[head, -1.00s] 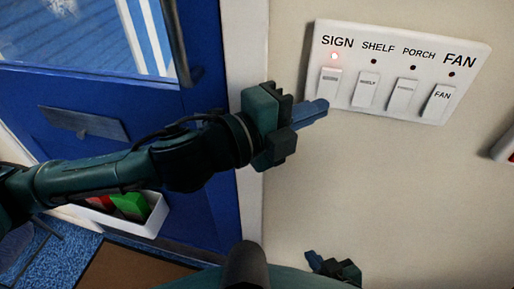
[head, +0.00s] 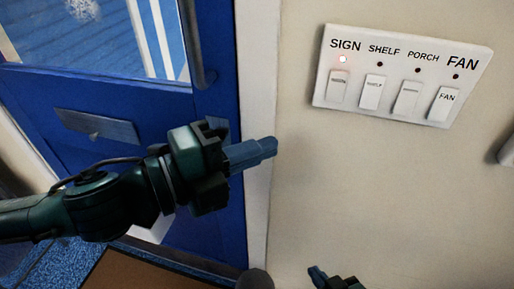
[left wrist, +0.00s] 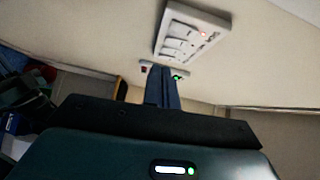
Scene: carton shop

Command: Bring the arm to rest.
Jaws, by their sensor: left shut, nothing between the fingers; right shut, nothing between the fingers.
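My left gripper (head: 262,152) is shut and empty, in front of the white door frame and left of and below the switch panel. Its closed fingers (left wrist: 163,88) also show in the left wrist view, pointing toward the wall. The switch panel (head: 322,92) has rockers labelled SIGN, SHELF, PORCH and FAN. The light above SIGN is lit; the other lights are dark. The panel also shows in the left wrist view (left wrist: 206,18). My right gripper (head: 316,273) is low at the bottom edge, shut, and partly cut off.
A blue door (head: 110,85) with a glass pane and a metal plate (head: 97,127) stands at the left, behind my left arm. A brown mat (head: 130,275) lies on the blue floor. A white object (head: 507,152) juts in at the right edge.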

